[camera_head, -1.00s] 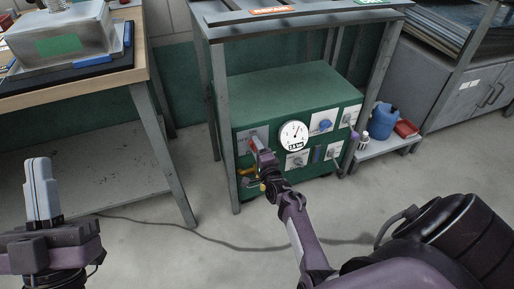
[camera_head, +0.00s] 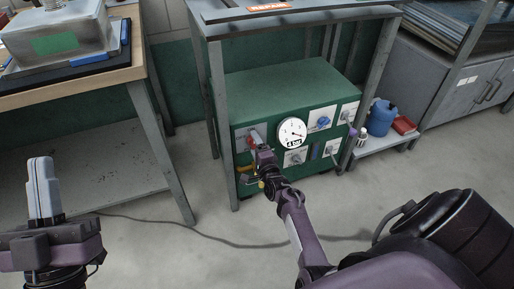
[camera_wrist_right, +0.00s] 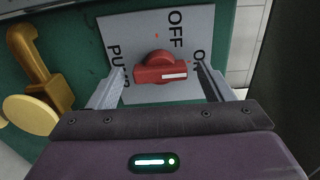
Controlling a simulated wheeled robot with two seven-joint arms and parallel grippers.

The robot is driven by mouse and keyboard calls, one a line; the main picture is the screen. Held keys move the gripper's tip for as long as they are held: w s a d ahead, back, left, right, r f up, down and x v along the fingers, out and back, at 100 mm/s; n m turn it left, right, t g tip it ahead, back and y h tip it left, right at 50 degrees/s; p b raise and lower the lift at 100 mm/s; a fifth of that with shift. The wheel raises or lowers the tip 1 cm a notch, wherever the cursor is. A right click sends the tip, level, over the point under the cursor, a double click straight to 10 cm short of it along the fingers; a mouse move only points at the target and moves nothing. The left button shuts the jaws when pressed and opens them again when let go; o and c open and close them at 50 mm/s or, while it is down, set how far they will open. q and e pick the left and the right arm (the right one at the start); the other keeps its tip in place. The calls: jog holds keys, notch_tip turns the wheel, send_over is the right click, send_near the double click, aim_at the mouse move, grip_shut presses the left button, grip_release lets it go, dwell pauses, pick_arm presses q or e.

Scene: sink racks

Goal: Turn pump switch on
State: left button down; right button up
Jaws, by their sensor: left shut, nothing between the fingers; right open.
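The pump switch is a red rotary knob (camera_wrist_right: 160,70) on a grey plate (camera_wrist_right: 185,25) marked PUMP and OFF, with another label partly hidden by a finger, apparently ON. The knob's white stripe points right in the wrist view, toward that label. In the head view the red knob (camera_head: 256,136) is at the upper left of the green pump unit (camera_head: 290,85). My right gripper (camera_head: 262,151) is open, its fingers on either side of the knob; contact cannot be told. My left gripper (camera_head: 42,188) is shut and empty at the lower left, far from the unit.
A round gauge (camera_head: 291,131) right of the switch reads 4 bar. Several other knobs and a yellow lever (camera_wrist_right: 40,75) are nearby. Frame posts (camera_head: 224,130) flank the unit. A workbench (camera_head: 140,60) stands left; a blue jug (camera_head: 381,117) sits right.

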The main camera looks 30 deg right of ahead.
aim_at(254, 144)
jog(key=p+v, duration=0.1)
jog(key=v, duration=0.2)
jog(key=shift+s+a, duration=0.15)
jog(key=shift+s, duration=0.25)
pick_arm(q)
notch_tip(254, 144, down, 20)
jog(key=w+d+g+y+p, duration=0.1)
jog(key=g+y, duration=0.3)
jog(key=g, duration=0.6)
jog(key=shift+w+d+p, duration=0.3)
jog(key=shift+d+p, duration=0.05)
jog(key=shift+d, duration=0.2)
pick_arm(e)
jog(key=v, duration=0.4)
pick_arm(q)
jog(key=shift+r, duration=0.1)
